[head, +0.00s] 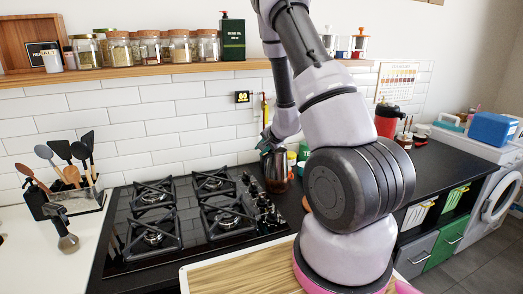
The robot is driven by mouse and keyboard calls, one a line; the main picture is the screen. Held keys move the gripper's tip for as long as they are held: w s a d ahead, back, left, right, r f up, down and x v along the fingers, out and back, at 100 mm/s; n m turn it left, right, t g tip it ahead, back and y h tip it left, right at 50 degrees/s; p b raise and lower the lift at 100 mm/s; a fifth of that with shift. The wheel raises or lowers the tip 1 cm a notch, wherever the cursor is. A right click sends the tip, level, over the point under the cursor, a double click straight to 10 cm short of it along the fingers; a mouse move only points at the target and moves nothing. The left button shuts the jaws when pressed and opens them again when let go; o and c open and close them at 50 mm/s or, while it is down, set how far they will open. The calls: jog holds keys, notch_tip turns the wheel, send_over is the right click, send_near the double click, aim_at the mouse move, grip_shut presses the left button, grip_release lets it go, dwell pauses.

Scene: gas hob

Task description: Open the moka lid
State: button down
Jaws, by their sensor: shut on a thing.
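The moka pot (276,170) is a small dark metallic pot. It stands just right of the gas hob, on the dark counter, and is partly covered by my arm. My gripper (266,140) is at the top of the pot, with its teal fingers shut on the lid. The lid itself is too small and too hidden to tell its angle.
The gas hob (190,215) with several black grates lies to the left. A utensil holder (75,200) stands further left. A wooden board (235,270) is in front. Several small containers stand right of the pot, behind my arm. A shelf of jars (150,75) runs above.

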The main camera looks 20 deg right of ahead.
jog(key=c, duration=0.7)
grip_release()
jog(key=shift+c, duration=0.2)
